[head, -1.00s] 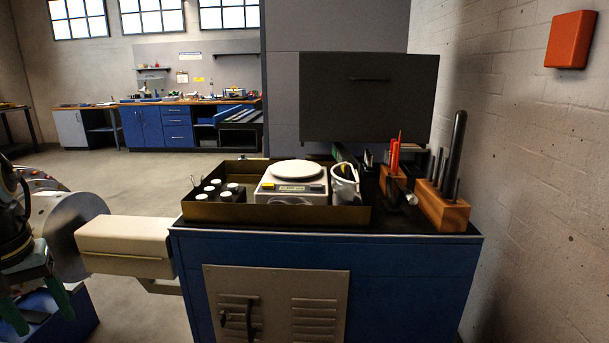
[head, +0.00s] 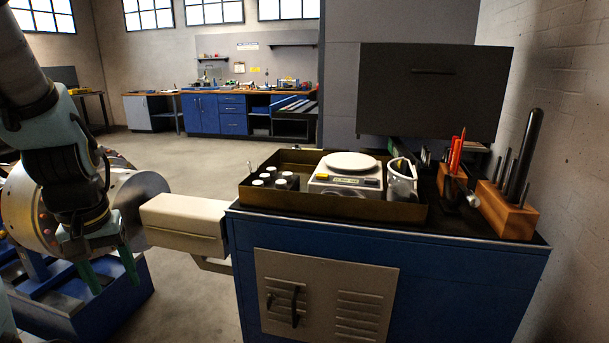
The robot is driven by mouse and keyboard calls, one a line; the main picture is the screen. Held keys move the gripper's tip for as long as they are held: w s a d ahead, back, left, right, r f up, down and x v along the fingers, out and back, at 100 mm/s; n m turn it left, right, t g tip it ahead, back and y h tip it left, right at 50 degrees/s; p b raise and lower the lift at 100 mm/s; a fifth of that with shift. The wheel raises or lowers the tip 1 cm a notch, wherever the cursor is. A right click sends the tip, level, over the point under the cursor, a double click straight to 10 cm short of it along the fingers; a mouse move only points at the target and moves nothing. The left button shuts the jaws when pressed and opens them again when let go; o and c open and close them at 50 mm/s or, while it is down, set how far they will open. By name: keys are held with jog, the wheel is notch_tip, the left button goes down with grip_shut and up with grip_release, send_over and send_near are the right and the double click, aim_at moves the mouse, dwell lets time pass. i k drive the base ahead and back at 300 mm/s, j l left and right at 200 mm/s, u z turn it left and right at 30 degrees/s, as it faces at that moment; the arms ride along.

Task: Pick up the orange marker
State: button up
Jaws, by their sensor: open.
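An orange-red, pen-like marker (head: 456,156) stands upright in a small wooden block (head: 445,182) near the right end of the blue cabinet's top. A thin pointed item shows right beside it, and the lower end of the marker is hidden in the block. My gripper (head: 112,274) is at the lower left, its two green fingers spread and pointing down with nothing between them. It is far to the left of the marker, beside the large metal rotor and apart from the cabinet.
A brass-coloured tray (head: 330,205) holds a scale (head: 345,181), several white-capped pots and a white cup (head: 401,180). A larger wooden block (head: 505,217) with dark rods stands right of the marker. A beige housing (head: 183,222) lies between my gripper and the cabinet (head: 400,262).

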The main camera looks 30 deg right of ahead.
aim_at(458, 142)
jog(key=z, duration=0.4)
jog(key=i+z, duration=0.15)
jog(key=z, duration=0.25)
jog(key=j+z, duration=0.1)
jog(key=z, duration=0.3)
jog(key=i, duration=0.05)
